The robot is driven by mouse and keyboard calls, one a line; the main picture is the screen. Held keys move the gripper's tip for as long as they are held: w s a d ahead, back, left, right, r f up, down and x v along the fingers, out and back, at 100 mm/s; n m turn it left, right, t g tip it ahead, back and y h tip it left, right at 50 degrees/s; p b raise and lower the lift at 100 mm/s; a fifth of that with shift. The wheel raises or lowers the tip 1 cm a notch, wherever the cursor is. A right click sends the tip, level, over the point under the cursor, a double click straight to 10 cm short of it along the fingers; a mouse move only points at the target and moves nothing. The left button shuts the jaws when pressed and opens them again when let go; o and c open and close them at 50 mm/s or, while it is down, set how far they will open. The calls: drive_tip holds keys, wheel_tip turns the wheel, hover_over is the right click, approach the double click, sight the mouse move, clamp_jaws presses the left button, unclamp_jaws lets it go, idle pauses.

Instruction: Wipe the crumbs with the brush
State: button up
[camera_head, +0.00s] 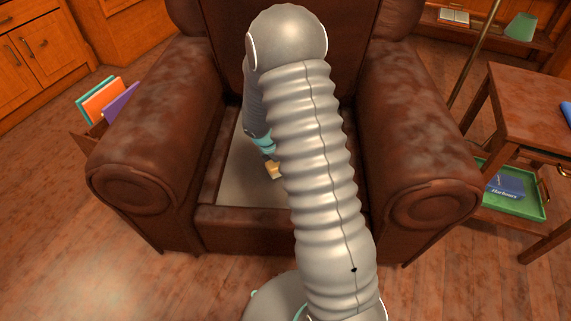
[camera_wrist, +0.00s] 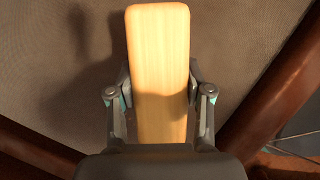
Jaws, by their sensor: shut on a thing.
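My gripper (camera_wrist: 160,92) is shut on the brush (camera_wrist: 160,45), whose pale wooden back fills the middle of the wrist view between the two fingers. In the head view the brush (camera_head: 273,169) shows as a small wooden block just below my gripper (camera_head: 268,153), over the armchair's seat. The seat (camera_head: 235,180) is a grey-beige surface inside the brown leather armchair (camera_head: 140,150). I cannot tell whether the brush touches the seat. The bristles are hidden. No crumbs can be made out; my arm covers much of the seat.
The armchair's thick armrests (camera_head: 425,150) and front edge (camera_head: 255,222) border the seat. A holder with colourful folders (camera_head: 103,102) stands at left. At right are a wooden table (camera_head: 525,95), a green tray (camera_head: 515,203) with a blue book (camera_head: 506,186), and a lamp pole (camera_head: 475,55).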

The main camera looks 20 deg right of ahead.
drive_tip(key=shift+r+p, duration=0.5)
drive_tip(key=shift+r, duration=0.4)
drive_tip(key=shift+r, duration=0.15)
wheel_tip(320, 180, up, 3)
drive_tip(key=p, duration=0.2)
drive_tip(key=shift+p, duration=0.4)
drive_tip(key=shift+f, duration=0.2)
